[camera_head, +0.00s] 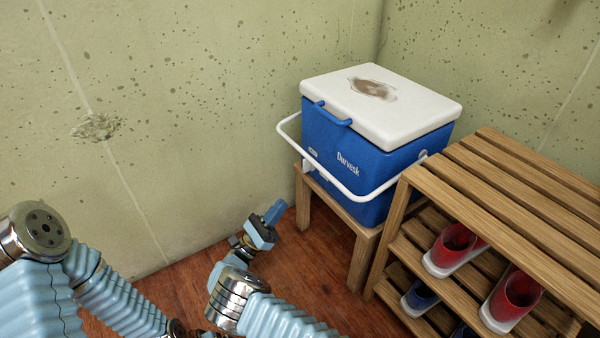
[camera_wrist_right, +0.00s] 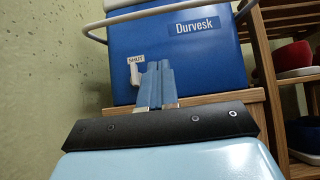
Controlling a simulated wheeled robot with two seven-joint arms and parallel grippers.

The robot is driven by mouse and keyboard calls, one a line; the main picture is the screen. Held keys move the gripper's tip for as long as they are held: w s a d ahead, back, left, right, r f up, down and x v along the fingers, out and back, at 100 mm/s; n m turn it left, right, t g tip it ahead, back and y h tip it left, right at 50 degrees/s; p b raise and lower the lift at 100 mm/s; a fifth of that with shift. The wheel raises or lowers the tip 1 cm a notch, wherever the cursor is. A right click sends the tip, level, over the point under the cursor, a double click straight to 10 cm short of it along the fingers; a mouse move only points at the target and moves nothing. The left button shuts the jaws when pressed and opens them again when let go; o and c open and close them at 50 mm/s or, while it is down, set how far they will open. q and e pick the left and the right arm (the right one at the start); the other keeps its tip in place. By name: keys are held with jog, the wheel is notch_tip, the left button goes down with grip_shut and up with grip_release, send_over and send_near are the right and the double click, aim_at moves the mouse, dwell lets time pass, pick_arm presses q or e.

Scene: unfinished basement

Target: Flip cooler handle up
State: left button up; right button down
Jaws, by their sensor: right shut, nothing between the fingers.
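The blue cooler (camera_head: 340,146) with a white lid (camera_head: 400,112) stands on a small wooden stool (camera_head: 362,240). Its white bail handle (camera_head: 330,178) hangs in front of the body, tilted outward and below the lid. In the right wrist view the handle (camera_wrist_right: 97,32) crosses the upper left of the cooler (camera_wrist_right: 205,68). My right gripper (camera_head: 277,209) is shut and empty, below and left of the cooler in the head view. Its fingers (camera_wrist_right: 158,75) overlap the cooler's lower front in the wrist view; contact cannot be told. My left gripper is not in view.
A wooden slatted shoe rack (camera_head: 500,180) stands close on the right, with red shoes (camera_head: 455,246) and dark blue shoes (camera_head: 420,297) on its shelves. A concrete wall is behind. Red-brown floor is clear left of the stool. A small white spigot (camera_wrist_right: 134,72) is on the cooler.

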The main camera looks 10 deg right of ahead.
jog(key=a+r+x, duration=0.1)
jog(key=r+x, duration=0.1)
jog(key=x, duration=1.1)
jog(key=shift+s+a, duration=0.35)
jog(key=shift+a, duration=0.1)
jog(key=shift+p, duration=0.3)
